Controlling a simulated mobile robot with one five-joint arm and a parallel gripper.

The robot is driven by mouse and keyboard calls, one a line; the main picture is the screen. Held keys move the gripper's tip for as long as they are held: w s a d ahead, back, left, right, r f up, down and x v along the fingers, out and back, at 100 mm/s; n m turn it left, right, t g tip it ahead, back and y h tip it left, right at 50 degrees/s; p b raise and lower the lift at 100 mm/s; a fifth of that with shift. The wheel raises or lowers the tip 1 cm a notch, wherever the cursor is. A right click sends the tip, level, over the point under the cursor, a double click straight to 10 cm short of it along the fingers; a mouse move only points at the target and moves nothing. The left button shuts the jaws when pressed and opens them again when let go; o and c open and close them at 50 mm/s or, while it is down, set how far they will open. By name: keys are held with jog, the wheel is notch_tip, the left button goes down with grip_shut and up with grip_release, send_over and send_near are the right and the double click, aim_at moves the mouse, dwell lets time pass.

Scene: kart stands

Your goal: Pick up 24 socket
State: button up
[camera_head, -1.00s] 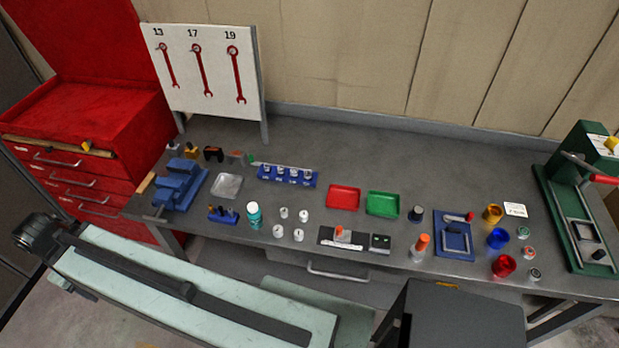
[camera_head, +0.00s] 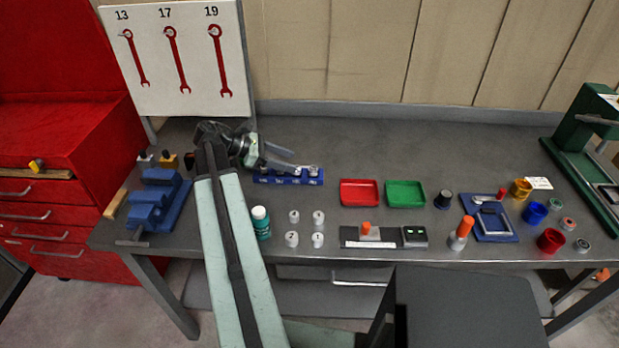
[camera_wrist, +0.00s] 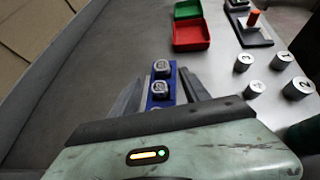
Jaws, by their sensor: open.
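A blue socket rack (camera_head: 307,182) stands on the workbench behind the loose white cylinders. Two silver sockets show at its right end, one at the far right (camera_head: 313,171); my arm and gripper hide the left part. In the wrist view the rack (camera_wrist: 157,102) runs between my fingers, with a nearer socket (camera_wrist: 160,88) and a farther socket (camera_wrist: 161,68) visible. The size labels are too small to read, so I cannot tell which is the 24 socket. My gripper (camera_wrist: 155,85) is open and empty, its fingers on either side of the rack; it also shows in the head view (camera_head: 287,160).
A red tray (camera_head: 360,203) and a green tray (camera_head: 405,206) lie to the right of the rack. A teal bottle (camera_head: 261,223) and several white cylinders (camera_head: 318,217) stand in front. A blue vise (camera_head: 157,201) is at the left. The bench behind the trays is clear.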

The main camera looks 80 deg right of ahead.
aim_at(311, 169)
jog(key=b+x, duration=0.2)
jog(key=x, duration=0.2)
jog(key=b+x, duration=0.1)
jog(key=x, duration=0.2)
jog(key=shift+s+a+f+b, duration=0.1)
jog(key=shift+s+f+b, duration=0.2)
jog(key=shift+f+b, duration=0.05)
jog(key=shift+r, duration=0.1)
grip_shut()
